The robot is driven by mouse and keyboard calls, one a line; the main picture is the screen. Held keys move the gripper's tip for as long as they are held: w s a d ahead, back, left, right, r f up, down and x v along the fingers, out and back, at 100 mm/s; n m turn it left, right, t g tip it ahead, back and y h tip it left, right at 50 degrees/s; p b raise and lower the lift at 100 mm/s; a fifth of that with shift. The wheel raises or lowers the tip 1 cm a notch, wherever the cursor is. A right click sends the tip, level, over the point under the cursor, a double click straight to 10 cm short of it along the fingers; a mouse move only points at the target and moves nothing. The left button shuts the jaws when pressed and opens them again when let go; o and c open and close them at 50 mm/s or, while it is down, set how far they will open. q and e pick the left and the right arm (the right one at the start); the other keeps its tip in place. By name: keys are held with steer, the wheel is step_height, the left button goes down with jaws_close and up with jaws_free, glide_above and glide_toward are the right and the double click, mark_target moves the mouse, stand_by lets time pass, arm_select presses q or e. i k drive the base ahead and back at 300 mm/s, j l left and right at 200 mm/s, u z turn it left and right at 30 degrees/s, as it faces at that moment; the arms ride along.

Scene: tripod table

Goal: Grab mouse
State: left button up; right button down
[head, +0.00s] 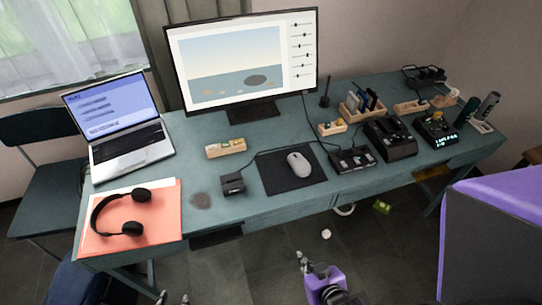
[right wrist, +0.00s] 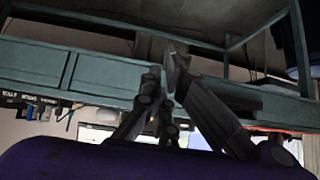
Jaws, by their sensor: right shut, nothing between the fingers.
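The mouse (head: 299,164) is white and lies on a black mouse pad (head: 276,181) near the front edge of the teal desk (head: 290,205). My right gripper (head: 303,260) is below and in front of the desk in the head view, well apart from the mouse. It is shut and empty; its dark fingers also show in the right wrist view (right wrist: 170,80), where the mouse is not seen. Only the fingertips of my left gripper (head: 173,298) show at the bottom edge of the head view, set apart with nothing seen between them.
A small black box (head: 232,184) stands left of the pad and a black button device (head: 352,159) right of it. A monitor (head: 245,60) stands behind. A laptop (head: 122,125) and headphones (head: 120,212) on an orange folder are at the left. The desk's front edge (head: 262,216) lies between my grippers and the mouse.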

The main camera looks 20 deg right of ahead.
mark_target(300, 167)
steer(key=j+z, duration=0.2)
steer(key=z, duration=0.15)
steer(key=j+z, duration=0.15)
steer(key=z, duration=0.2)
steer(key=j+z, duration=0.3)
steer(key=l, duration=0.1)
